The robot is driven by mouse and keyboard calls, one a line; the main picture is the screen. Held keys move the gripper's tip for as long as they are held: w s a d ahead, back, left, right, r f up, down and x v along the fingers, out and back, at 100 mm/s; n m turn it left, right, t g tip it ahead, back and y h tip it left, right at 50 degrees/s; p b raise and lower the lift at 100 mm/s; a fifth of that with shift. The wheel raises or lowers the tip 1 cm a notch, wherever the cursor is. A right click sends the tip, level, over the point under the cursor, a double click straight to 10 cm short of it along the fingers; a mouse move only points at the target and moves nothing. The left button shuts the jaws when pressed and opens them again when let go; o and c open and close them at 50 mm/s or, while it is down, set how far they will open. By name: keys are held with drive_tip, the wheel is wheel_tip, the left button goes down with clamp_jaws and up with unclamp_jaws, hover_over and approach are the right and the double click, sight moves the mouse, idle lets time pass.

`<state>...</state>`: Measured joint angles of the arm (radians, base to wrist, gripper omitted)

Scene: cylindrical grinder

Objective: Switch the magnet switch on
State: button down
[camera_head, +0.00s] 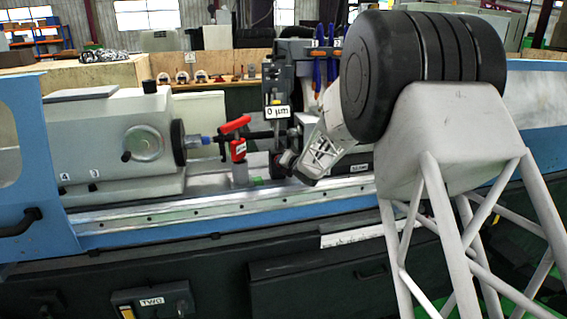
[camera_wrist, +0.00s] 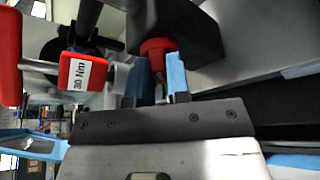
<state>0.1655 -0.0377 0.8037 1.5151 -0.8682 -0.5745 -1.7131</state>
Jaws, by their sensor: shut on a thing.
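The red magnet switch knob (camera_wrist: 157,47) sticks out of a dark block (camera_wrist: 185,28) in the wrist view. My gripper (camera_wrist: 160,78) has its two blue fingertips on either side of the knob's narrow end and is shut on it. The fingers partly hide the knob, and which way it is turned cannot be told. In the head view my gripper (camera_head: 287,163) is low by the stand with the "0 µm" display (camera_head: 277,112); the knob cannot be made out there.
A red-handled tool (camera_head: 237,148) stands close left of my gripper; its "30 Nm" label (camera_wrist: 82,74) shows in the wrist view. The grey workhead (camera_head: 125,145) is farther left. A metal rail (camera_head: 170,214) runs along the front. Blue-handled tools (camera_head: 318,65) hang behind.

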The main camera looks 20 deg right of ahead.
drive_tip(key=shift+d+f+m+t+y, duration=0.15)
drive_tip(key=shift+m+t+y, duration=0.1)
drive_tip(key=shift+m+y, duration=0.5)
drive_tip(key=shift+f+m+t+y, duration=0.1)
drive_tip(key=shift+m+t+y, duration=0.2)
drive_tip(key=shift+m, duration=0.75)
drive_tip(key=c, duration=1.1)
unclamp_jaws()
drive_tip(key=shift+s, duration=0.1)
drive_tip(key=shift+v, duration=3.85)
